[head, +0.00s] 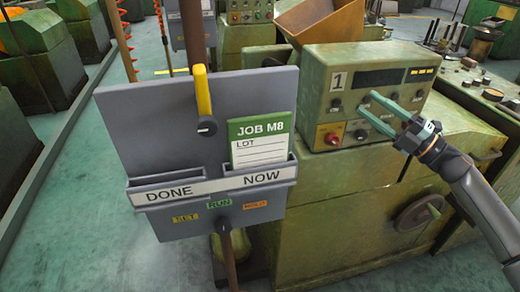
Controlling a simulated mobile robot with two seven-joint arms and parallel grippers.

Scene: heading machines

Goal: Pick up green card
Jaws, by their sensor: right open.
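The green card (261,139), with a green top marked JOB M8 and a white lower part marked LOT, stands upright in the NOW pocket (255,177) of a grey board. Its lower edge is hidden in the pocket. The DONE pocket (168,190) on the left shows no card. My right gripper (368,103) is open and empty, to the right of the card and apart from it, in front of the machine's control panel. My left gripper is not in view.
The grey board (150,125) stands on a post and has a yellow handle (202,93) at its top. Below the pockets are small SET, RUN and HOLD labels. A green machine (340,215) with a control box (318,80) and red button (331,138) stands behind, at right. Open floor lies at left.

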